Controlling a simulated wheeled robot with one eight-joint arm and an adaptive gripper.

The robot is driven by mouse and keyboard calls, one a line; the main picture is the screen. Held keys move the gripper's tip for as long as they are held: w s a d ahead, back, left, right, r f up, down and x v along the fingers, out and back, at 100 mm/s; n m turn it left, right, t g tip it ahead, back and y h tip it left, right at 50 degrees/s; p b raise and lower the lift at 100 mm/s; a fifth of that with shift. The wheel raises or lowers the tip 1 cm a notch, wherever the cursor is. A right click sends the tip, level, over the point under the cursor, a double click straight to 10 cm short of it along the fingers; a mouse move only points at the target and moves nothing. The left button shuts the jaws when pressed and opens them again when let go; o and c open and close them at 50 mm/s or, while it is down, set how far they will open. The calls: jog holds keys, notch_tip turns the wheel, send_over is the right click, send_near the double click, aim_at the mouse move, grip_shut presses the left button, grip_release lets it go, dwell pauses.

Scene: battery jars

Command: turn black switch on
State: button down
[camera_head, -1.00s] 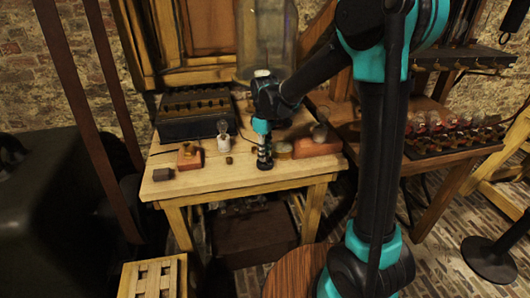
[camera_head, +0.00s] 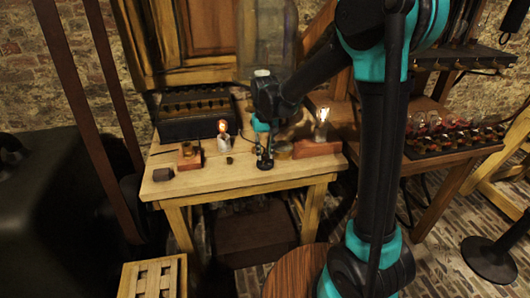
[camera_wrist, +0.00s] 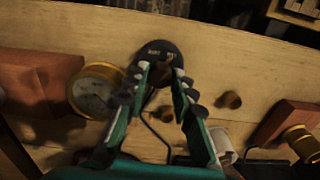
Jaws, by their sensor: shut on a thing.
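The black switch (camera_wrist: 155,47) is a round dark base with small pale lettering, at the top middle of the wrist view. In the head view the switch (camera_head: 265,165) sits near the front edge of the wooden table. My gripper (camera_wrist: 162,72) points down at it, its fingertips on either side of its small brownish knob, shut on it. The gripper (camera_head: 263,150) partly hides the switch in the head view.
A brass gauge (camera_wrist: 96,90) stands close beside the switch. A small brown knob (camera_wrist: 230,99) is on its other side. A red block with a brass part (camera_head: 189,155) and a small dark block (camera_head: 162,174) stand to the left.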

aim_at(265, 154)
jog(key=shift+m, duration=0.8)
jog(key=c, duration=1.3)
grip_release()
jog(key=shift+o, duration=0.2)
jog(key=shift+r, duration=0.1)
notch_tip(265, 154, up, 12)
